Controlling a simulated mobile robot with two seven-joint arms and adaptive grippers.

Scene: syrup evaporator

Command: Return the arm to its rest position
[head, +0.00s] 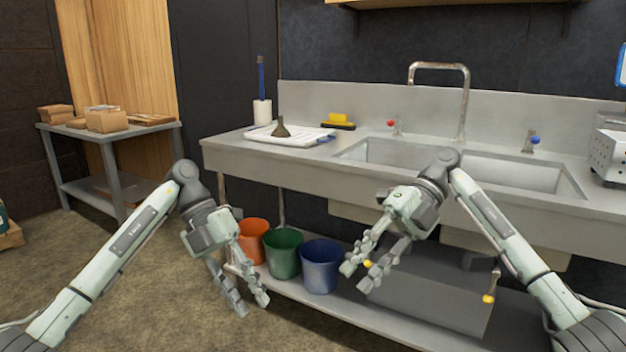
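My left gripper (244,304) hangs at the centre left, pointing down, with its two fingers apart and nothing between them. It shows in front of the floor and the left end of the lower shelf. My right gripper (356,277) points down and to the left in front of the sink unit. Its fingers are spread with a gap between the tips, and no object shows in it. Both arms come in from the lower corners, bent at the elbow.
A steel sink counter (240,150) spans the back, with a faucet (466,100) and a white tray (262,137). Orange (252,240), green (283,254) and blue (321,267) buckets stand on its lower shelf. A side table (118,134) holds boxes.

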